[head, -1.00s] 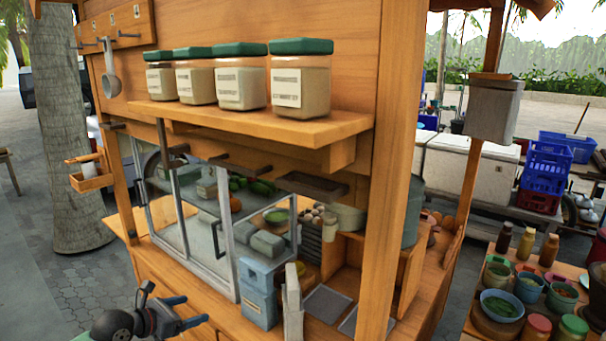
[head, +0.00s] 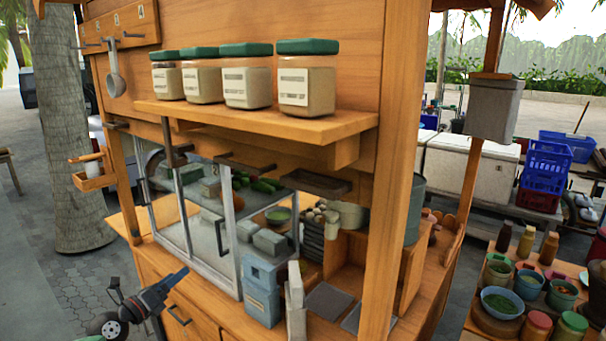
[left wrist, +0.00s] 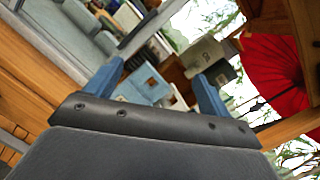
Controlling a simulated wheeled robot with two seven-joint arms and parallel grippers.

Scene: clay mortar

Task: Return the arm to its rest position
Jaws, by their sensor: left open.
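My left gripper (head: 180,275) is at the lower left of the head view, in front of the wooden food cart (head: 200,320). It is seen nearly edge-on, with its blue fingers pointing up and to the right. In the left wrist view my left gripper (left wrist: 158,80) shows two blue fingers spread apart with nothing held between them. A light blue box (left wrist: 143,85) shows beyond the fingers, not in their grasp. My right gripper is in neither view.
The cart has a glass case (head: 205,225), a shelf (head: 250,122) with green-lidded jars (head: 306,85), and a light blue box (head: 262,290) near its front edge. A drawer handle (head: 179,316) is close to my left gripper. Paved ground (head: 60,290) left of the cart is open.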

